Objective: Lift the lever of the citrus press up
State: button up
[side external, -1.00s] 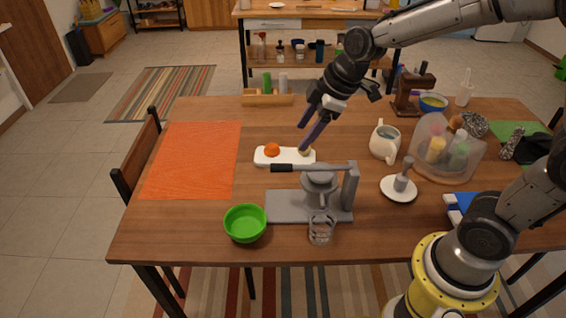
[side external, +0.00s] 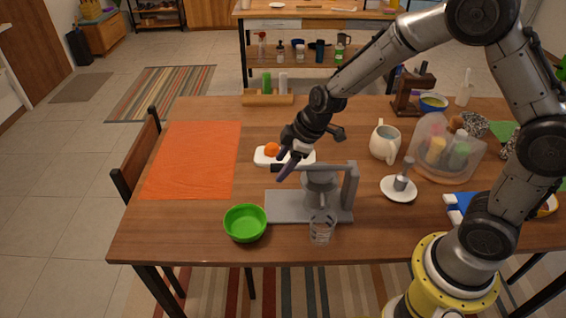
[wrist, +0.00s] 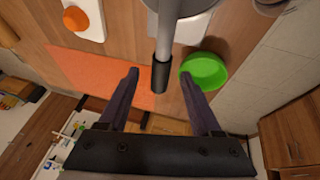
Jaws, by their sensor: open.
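The grey citrus press (side external: 350,188) stands on the wooden table near its front edge. Its lever (side external: 325,167) lies about level, pointing left from the post to a black handle. My gripper (side external: 282,166) is at the handle end and partly hides it. In the wrist view my gripper (wrist: 160,74) is open, and the black handle (wrist: 161,78) shows between its two purple fingertips with a gap on each side. I cannot tell exactly how deep the handle sits between them. A clear glass (side external: 321,230) stands in front of the press.
A green bowl (side external: 245,223) stands left of the press base. A white tray (side external: 263,159) with an orange piece (side external: 271,150) lies behind the lever. A saucer (side external: 398,193) and a cream jug (side external: 384,142) are to the right. An orange mat (side external: 192,160) lies at left.

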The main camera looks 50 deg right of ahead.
jog(key=shift+c, duration=0.2)
grip_shut()
dwell(1.1)
